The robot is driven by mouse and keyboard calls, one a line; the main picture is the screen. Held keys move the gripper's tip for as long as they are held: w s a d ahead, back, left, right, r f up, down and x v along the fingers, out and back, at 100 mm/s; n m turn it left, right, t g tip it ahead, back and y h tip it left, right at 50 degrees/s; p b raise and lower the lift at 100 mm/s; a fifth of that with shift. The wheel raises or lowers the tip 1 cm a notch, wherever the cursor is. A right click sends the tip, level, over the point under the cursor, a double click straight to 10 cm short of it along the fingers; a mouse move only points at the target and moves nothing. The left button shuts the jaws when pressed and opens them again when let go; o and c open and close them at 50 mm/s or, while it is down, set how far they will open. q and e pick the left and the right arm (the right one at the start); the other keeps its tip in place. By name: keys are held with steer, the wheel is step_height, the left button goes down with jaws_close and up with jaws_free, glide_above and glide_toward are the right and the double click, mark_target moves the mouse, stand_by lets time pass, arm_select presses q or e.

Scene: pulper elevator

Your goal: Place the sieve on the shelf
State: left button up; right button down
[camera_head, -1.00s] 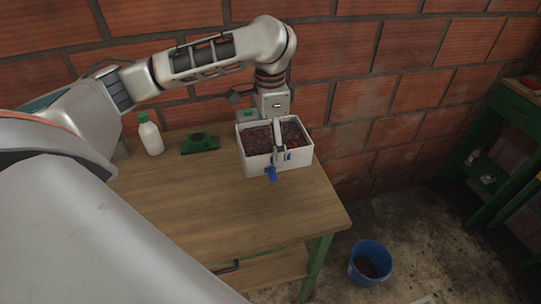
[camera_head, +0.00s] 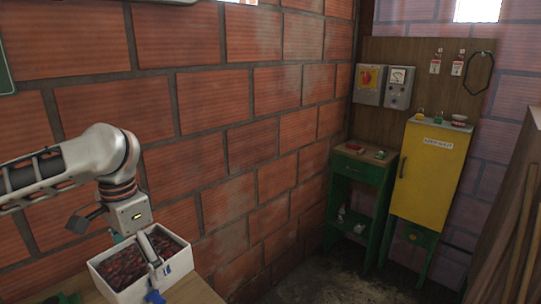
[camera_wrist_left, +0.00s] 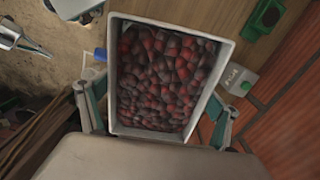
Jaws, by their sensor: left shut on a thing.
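The sieve (camera_head: 180,268) is a white rectangular tray filled with dark red cherries, at the lower left of the head view. In the left wrist view the sieve (camera_wrist_left: 113,60) fills the middle, a finger at each side. I cannot tell whether it touches the table or is just above it. The green shelf unit (camera_head: 357,172) stands against the wall at the right, with a top and a lower compartment.
The wooden table (camera_head: 195,290) lies under the sieve. A yellow cabinet (camera_head: 430,175) stands right of the shelf. A red item (camera_head: 354,147) and small things lie on the shelf top; small items (camera_head: 345,218) sit in its lower compartment.

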arm_select(q)
steer(key=s+d+f+n, duration=0.2)
steer(key=d+f+n, duration=0.4)
steer(key=f, duration=0.1)
steer(key=shift+s+f, duration=0.35)
